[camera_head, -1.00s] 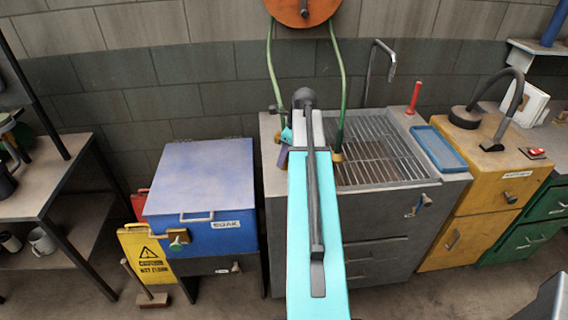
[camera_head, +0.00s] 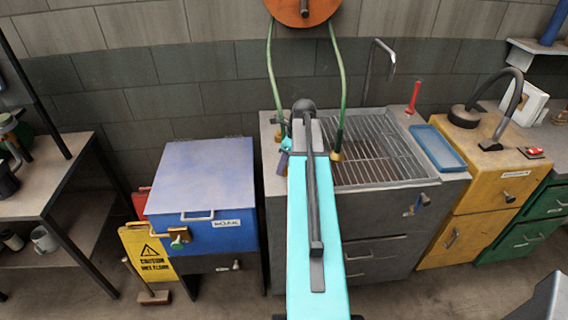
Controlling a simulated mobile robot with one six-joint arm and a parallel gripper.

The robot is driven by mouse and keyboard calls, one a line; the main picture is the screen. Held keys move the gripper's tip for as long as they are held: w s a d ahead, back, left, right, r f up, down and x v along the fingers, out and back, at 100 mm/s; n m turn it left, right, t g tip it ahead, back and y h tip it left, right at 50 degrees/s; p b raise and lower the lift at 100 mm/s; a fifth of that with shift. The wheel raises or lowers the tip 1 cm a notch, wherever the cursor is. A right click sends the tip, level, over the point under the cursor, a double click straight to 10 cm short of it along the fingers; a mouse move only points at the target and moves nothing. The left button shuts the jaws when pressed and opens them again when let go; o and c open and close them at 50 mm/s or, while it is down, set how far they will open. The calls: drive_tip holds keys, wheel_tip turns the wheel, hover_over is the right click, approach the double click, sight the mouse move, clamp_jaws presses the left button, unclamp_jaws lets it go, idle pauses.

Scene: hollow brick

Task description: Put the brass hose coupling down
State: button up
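A green hose hangs from the orange reel (camera_head: 303,8) on the wall in two strands. A brass-coloured coupling (camera_head: 336,156) shows at the lower end of the right strand, beside my arm at the sink's grating. My gripper (camera_head: 285,152) is at the left side of the sink unit, mostly hidden behind my turquoise arm. I cannot tell whether its fingers are open or shut, or whether they touch the brass bit.
The sink unit (camera_head: 375,225) has a metal grating (camera_head: 375,150) and a tap (camera_head: 378,55). A blue tray (camera_head: 438,148) and red-handled tool (camera_head: 414,97) are at its right. A blue lidded box (camera_head: 200,180) stands left, with a yellow caution sign (camera_head: 148,255). A yellow cabinet (camera_head: 480,190) stands right.

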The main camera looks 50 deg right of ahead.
drive_tip(key=shift+o, duration=0.5)
drive_tip(key=shift+r, duration=0.15)
drive_tip(key=shift+r, duration=0.1)
drive_tip(key=b+v, duration=0.2)
drive_tip(key=v, duration=1)
drive_tip(key=shift+b, duration=0.3)
idle(0.6)
